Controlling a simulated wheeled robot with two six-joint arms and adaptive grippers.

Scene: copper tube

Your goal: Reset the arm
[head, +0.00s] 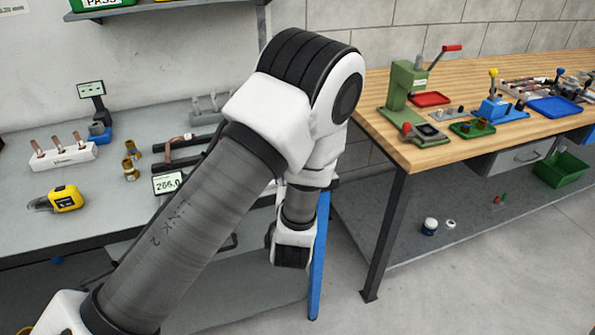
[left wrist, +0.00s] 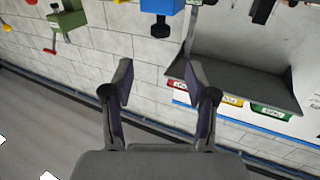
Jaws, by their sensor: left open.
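My left arm (head: 185,230) comes in from the lower left of the head view, rises to a bent elbow and drops to the wrist (head: 293,243) in front of the gap between the two benches. The fingers of its gripper cannot be made out there. In the left wrist view my left gripper (left wrist: 158,72) is open, with its two fingers apart and nothing between them. The wall lies behind them, and the scene looks upside down. A bent copper tube (head: 170,158) lies on the grey bench, partly hidden by the arm. My right gripper is in neither view.
The grey bench (head: 100,222) holds a white tube rack (head: 62,155), a yellow tool (head: 66,198), brass fittings (head: 131,160) and a display (head: 168,183). A wooden bench (head: 450,85) stands right, with a green press (head: 405,85). The floor at lower right is clear.

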